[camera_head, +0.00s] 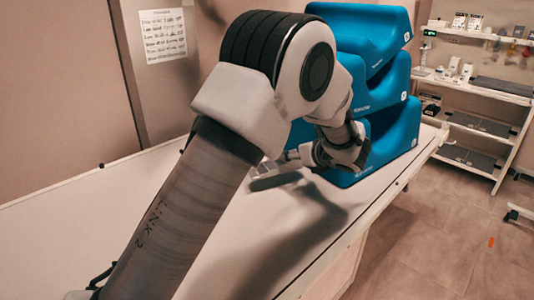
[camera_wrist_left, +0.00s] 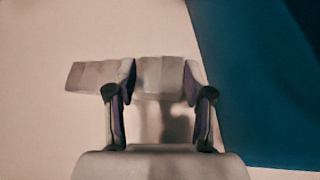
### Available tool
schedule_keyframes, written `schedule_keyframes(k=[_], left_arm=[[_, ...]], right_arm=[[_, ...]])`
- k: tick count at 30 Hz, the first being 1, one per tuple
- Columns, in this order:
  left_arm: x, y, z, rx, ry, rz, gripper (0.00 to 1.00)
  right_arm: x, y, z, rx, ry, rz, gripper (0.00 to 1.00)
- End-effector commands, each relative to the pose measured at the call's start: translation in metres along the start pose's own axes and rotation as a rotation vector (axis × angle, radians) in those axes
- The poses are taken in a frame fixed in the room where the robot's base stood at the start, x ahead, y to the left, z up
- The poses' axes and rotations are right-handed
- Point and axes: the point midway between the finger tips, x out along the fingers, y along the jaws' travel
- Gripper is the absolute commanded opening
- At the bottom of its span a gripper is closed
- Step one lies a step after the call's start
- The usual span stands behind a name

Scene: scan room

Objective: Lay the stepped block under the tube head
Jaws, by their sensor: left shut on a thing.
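My left gripper (camera_wrist_left: 160,88) is shut on the stepped block (camera_wrist_left: 97,76) in the left wrist view. The block is pale grey with shallow steps, lies crosswise between the two fingers, and sticks out past the left finger. In the head view my left arm reaches across the table, and the left gripper (camera_head: 296,163) is partly hidden behind its own links, close to the blue stack. A grey bar (camera_head: 274,182) shows at its end; I cannot tell there whether it is block or finger. The tube head is not in view. My right gripper is not in view.
A stack of blue moulded supports (camera_head: 392,130) stands on the long white table (camera_head: 90,215), close right of the gripper; its blue side (camera_wrist_left: 255,90) fills the wrist view's right. The table's left part is clear. A supply shelf (camera_head: 480,90) stands behind at right.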

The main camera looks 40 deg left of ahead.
Motion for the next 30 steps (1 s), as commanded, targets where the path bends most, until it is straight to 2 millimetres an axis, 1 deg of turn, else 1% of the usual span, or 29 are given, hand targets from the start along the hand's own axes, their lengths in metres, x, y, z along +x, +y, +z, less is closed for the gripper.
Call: schedule_keyframes(k=[1, 3, 6, 9, 11, 13, 18, 20, 26, 29, 30], left_arm=[[0.016, 0.002, 0.006, -0.004, 0.005, 0.003, 0.0], [0.037, 0.003, 0.015, -0.004, 0.005, 0.003, 0.0], [0.064, 0.004, 0.027, -0.003, 0.003, 0.002, 0.0], [0.084, 0.005, 0.036, -0.002, 0.002, 0.002, 0.0], [0.09, 0.005, 0.039, -0.001, 0.0, 0.001, 0.0], [0.095, 0.005, 0.037, 0.002, 0.0, 0.001, 0.0], [0.108, 0.004, 0.013, 0.004, 0.0, 0.002, 0.0], [0.11, 0.003, 0.009, 0.002, -0.001, 0.001, 0.0], [0.11, 0.003, 0.009, 0.0, -0.001, 0.0, 0.0], [0.112, 0.003, 0.005, 0.0, -0.001, 0.0, 0.0], [0.111, 0.003, 0.006, 0.0, 0.001, 0.0, 0.66]], right_arm=[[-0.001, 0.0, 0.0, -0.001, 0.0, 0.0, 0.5], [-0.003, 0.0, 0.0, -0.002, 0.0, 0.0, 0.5], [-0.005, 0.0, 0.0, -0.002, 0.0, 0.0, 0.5], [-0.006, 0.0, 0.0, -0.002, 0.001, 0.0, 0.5], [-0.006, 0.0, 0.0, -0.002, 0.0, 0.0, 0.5], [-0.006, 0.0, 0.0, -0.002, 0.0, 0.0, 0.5], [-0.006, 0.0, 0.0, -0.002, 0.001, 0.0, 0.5], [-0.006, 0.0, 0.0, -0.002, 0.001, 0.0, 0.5], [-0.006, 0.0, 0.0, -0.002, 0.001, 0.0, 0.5], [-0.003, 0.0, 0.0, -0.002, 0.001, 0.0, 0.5], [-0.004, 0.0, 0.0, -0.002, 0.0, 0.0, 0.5]])
